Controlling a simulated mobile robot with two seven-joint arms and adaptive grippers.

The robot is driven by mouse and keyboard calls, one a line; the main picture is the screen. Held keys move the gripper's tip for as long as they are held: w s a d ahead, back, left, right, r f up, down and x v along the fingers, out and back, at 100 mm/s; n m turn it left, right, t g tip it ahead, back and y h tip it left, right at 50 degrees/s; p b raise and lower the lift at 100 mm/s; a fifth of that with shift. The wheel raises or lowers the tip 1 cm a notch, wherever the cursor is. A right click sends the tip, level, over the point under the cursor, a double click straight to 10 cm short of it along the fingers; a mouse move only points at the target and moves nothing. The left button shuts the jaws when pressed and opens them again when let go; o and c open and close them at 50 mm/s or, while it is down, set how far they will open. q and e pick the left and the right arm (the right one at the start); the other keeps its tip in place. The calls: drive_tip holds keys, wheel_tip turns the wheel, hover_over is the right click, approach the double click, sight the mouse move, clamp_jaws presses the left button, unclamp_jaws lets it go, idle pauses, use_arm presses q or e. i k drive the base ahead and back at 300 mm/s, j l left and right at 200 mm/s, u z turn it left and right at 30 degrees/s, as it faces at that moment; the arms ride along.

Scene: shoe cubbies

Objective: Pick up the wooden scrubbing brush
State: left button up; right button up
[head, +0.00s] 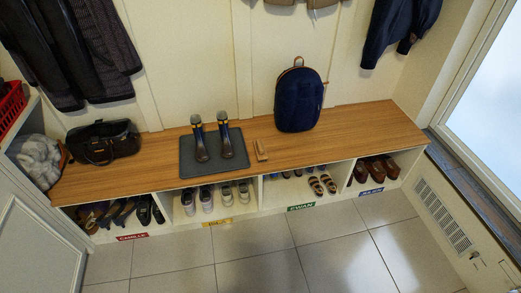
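The small wooden scrubbing brush (261,150) lies on the wooden bench top (353,124), just right of a dark grey mat and left of a navy backpack. It is light brown and small in this view, so its bristles cannot be made out clearly. Nothing is seen touching it from above. Neither of my grippers is in the head view.
A pair of dark boots (226,142) stands on the grey mat (190,169). The navy backpack (298,103) stands upright right of the brush. A black bag (103,143) sits at the left. Shoes fill cubbies below. The tiled floor (255,263) in front is clear.

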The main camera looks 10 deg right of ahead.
sight(262, 155)
drive_tip(key=i+l+u, duration=0.25)
drive_tip(key=i+l, duration=0.4)
drive_tip(key=i+l+u, duration=0.3)
drive_tip(key=i+l, duration=0.5)
